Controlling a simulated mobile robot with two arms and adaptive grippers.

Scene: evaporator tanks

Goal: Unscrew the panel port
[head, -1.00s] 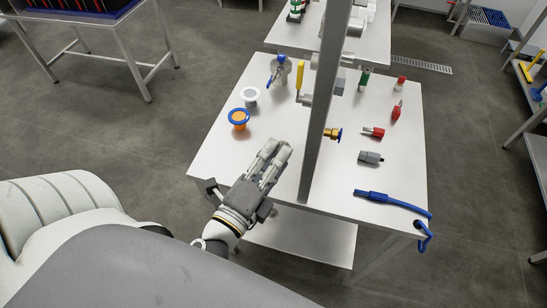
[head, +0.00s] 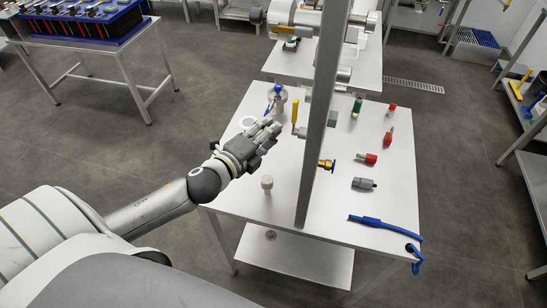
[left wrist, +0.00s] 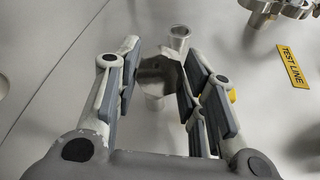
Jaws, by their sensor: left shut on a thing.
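In the head view my left gripper (head: 274,130) is above the white table, to the left of the upright panel (head: 320,120), which shows nearly edge-on. In the left wrist view the fingers of this gripper (left wrist: 160,85) stand on both sides of a shiny round metal fitting (left wrist: 158,76) and are shut on it. A small open-ended metal cylinder (left wrist: 180,36) shows just beyond. I cannot tell for sure whether the held fitting is the panel port. A yellow TEST LINE label (left wrist: 293,66) is to the right. My right gripper is out of view.
A short grey-white knob (head: 267,183) stands left of the panel.

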